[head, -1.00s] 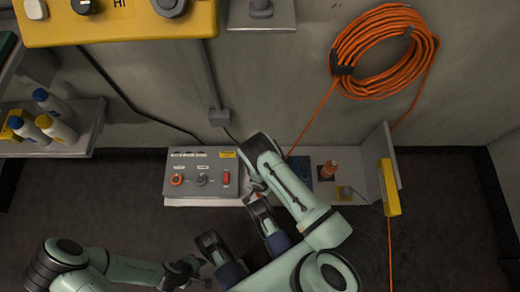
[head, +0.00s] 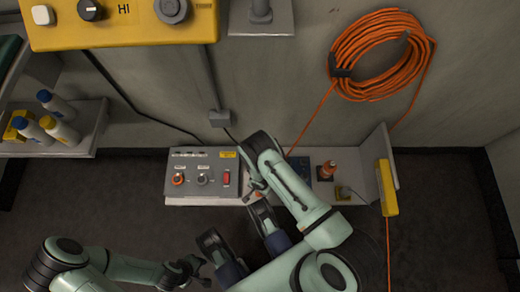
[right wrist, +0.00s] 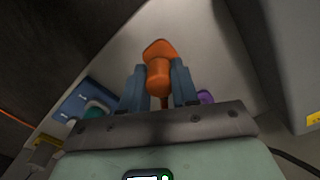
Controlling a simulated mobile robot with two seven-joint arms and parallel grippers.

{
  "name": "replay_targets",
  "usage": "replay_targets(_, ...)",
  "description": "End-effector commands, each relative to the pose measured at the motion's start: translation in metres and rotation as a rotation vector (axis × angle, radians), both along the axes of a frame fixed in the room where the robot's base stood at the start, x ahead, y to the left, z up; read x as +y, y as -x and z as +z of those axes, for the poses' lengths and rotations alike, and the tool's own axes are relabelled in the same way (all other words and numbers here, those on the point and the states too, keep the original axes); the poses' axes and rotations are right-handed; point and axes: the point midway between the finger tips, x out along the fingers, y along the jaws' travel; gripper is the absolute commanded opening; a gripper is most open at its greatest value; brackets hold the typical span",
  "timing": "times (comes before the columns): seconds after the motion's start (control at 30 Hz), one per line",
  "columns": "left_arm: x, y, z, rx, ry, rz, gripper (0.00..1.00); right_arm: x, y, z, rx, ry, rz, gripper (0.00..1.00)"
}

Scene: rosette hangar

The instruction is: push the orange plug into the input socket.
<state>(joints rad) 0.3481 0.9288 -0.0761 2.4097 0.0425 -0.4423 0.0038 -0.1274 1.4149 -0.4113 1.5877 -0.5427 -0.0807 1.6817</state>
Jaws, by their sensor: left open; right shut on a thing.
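The orange plug (right wrist: 158,68) is between the blue-grey fingers of my right gripper (right wrist: 159,88) in the right wrist view, shut on it. In the head view my right forearm hides most of that gripper, just right of the grey box (head: 208,193). The box front has an orange-ringed round socket (head: 178,180), a dark round socket (head: 202,180) and a red switch (head: 226,178). The labels are too small to read, so I cannot tell which is the input. The plug is apart from both. My left gripper (head: 234,224) is open and empty in front of the box.
An orange cable coil (head: 378,55) hangs on the wall. Bottles (head: 62,132) stand on the left shelf.

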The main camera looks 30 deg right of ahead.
Motion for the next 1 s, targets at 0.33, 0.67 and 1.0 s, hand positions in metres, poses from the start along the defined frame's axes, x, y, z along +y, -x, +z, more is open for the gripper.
replay_targets(0.33,0.0,0.001,0.012,-0.002,0.0,0.0,0.43,0.0,-0.001,0.016,-0.001,0.0,-0.001,0.0)
replay_targets(0.67,0.0,0.002,0.022,-0.005,-0.001,0.0,0.43,0.0,-0.001,0.029,-0.002,0.0,-0.001,0.0)
replay_targets(1.0,0.0,0.002,0.03,-0.008,0.0,0.0,0.43,0.0,0.0,0.04,-0.001,0.0,-0.001,0.0)
